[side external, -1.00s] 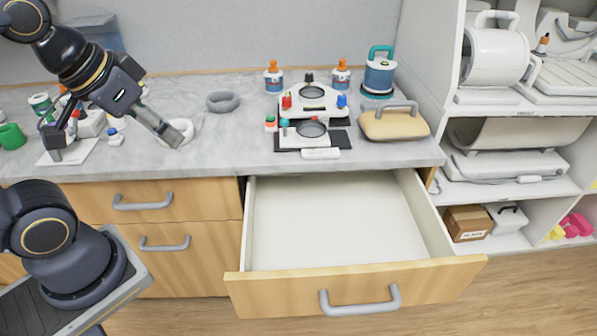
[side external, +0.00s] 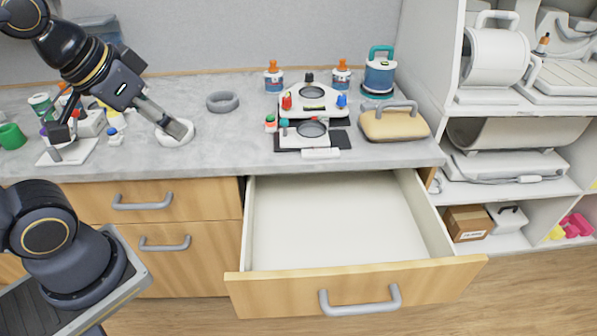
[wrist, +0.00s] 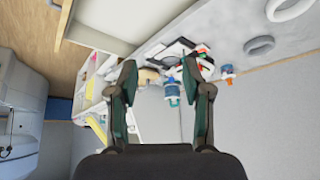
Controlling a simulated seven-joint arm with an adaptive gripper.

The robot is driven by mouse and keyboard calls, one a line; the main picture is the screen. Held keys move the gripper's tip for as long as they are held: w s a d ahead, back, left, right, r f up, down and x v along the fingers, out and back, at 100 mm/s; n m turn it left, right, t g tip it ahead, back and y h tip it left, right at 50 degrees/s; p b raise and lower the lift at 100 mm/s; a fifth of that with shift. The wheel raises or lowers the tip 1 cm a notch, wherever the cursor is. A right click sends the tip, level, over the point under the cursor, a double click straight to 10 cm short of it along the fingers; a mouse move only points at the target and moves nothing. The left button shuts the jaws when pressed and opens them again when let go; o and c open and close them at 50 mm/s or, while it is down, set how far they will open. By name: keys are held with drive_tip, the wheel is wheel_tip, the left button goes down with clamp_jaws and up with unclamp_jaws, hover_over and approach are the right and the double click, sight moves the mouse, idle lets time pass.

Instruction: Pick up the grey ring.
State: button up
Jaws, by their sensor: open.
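The grey ring (side external: 223,97) lies flat on the grey countertop, in the side view left of the two-tiered instrument. It also shows in the wrist view (wrist: 273,46), at the upper right, outside the jaws. My gripper (wrist: 163,78) is open, with its two dark fingers spread and nothing between them. In the side view a grey finger (side external: 170,121) appears in front of a white ring (side external: 186,138), lower left of the grey ring. I cannot tell whether it touches the white ring. The grey ring is apart from my gripper and not covered.
The two-tiered instrument (side external: 312,104), orange-capped bottles (side external: 274,80) and a tan handled case (side external: 394,124) stand to the right. Small bottles and a green cup (side external: 11,136) are at the left. An open, empty drawer (side external: 335,220) juts out below. Counter around the grey ring is clear.

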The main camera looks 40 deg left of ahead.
drive_tip(key=w+r+t, duration=0.2)
drive_tip(key=w+r, duration=0.4)
drive_tip(key=w, duration=0.1)
drive_tip(key=w+a+r+y, duration=0.1)
drive_tip(key=w+a+r, duration=0.15)
drive_tip(key=w, duration=0.45)
drive_tip(key=w+a+r, duration=0.1)
drive_tip(key=w+a, duration=0.3)
drive_tip(key=w, duration=0.2)
drive_tip(key=n+g+y, duration=0.1)
drive_tip(key=n+g, duration=0.1)
drive_tip(key=n, duration=0.3)
hover_over(232, 99)
drive_tip(key=s+d, duration=0.5)
drive_tip(key=s, duration=0.1)
wheel_tip(232, 99, down, 29)
drive_tip(key=shift+w+d+r, duration=0.1)
drive_tip(key=shift+y, duration=0.3)
drive_tip(key=shift+x, duration=3)
drive_tip(key=shift+d, duration=0.15)
clamp_jaws()
